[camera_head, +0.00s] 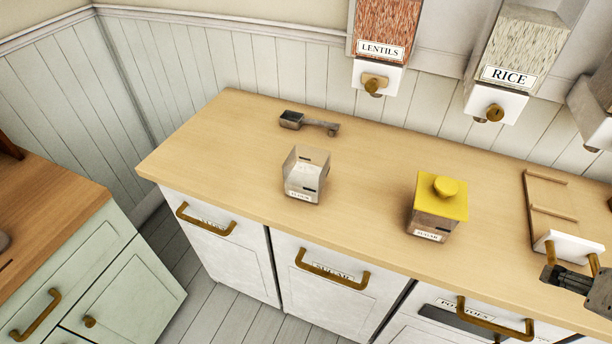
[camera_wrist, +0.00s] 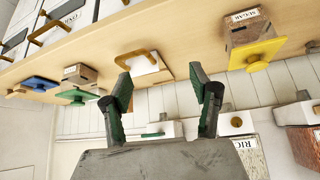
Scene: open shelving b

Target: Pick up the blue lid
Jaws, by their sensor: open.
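The blue lid (camera_wrist: 40,82) is a flat square at the left of the wrist view, small and far off along the counter. I cannot tell whether it sits on a canister. It does not show in the head view. My gripper (camera_wrist: 165,83) is open and empty in the wrist view, with its two dark fingers apart. The lid is well to the left of the fingers, with a clear gap. In the head view part of my gripper (camera_head: 570,280) shows at the right edge, near the counter's front edge.
A green lid (camera_wrist: 78,95) is beside the blue lid. A sugar canister with a yellow lid (camera_head: 441,198) and an open flour canister (camera_head: 304,176) stand on the counter (camera_head: 225,150). A metal scoop (camera_head: 308,123) lies behind. A white-fronted rack (camera_head: 565,245) is beside my gripper. Lentil and rice dispensers hang above.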

